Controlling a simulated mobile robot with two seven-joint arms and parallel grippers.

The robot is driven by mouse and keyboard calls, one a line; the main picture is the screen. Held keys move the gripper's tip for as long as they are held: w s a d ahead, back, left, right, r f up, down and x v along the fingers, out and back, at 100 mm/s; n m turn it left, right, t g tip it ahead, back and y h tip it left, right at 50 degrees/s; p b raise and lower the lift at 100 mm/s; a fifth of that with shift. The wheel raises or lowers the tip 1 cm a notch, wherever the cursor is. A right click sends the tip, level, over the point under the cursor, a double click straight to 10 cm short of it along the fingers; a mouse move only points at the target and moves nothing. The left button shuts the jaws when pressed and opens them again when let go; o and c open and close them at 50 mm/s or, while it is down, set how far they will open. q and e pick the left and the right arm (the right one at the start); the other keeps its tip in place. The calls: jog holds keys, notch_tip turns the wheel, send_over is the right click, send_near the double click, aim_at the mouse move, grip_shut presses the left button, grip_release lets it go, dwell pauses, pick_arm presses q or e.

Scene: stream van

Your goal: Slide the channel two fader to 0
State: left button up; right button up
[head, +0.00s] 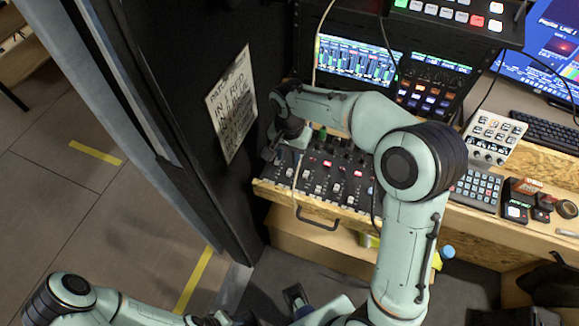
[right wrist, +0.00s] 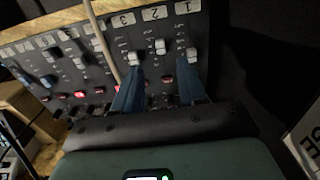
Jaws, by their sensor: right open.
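The mixer (head: 322,177) is a dark panel with several faders on the desk edge. In the right wrist view it appears upside down, with labels 1, 2 and 3 at the top. The channel two fader (right wrist: 160,47) has a white cap under label 2, between the channel one fader (right wrist: 192,56) and the channel three fader (right wrist: 133,58). My right gripper (right wrist: 160,68) is open, its blue fingers spread to either side of the channel two column. Contact with the cap cannot be told. In the head view the right gripper (head: 284,148) is over the mixer's left end.
A dark wall with a paper sign (head: 232,103) stands close left of the mixer. A thin pale cable (right wrist: 98,40) crosses the panel by channel three. A button pad (head: 475,190) and keyboard (head: 528,128) lie right. Screens stand behind.

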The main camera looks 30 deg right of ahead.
aim_at(289, 171)
notch_tip(289, 171, down, 7)
jog(key=shift+w+f, duration=0.1)
jog(key=shift+f, duration=0.05)
grip_shut()
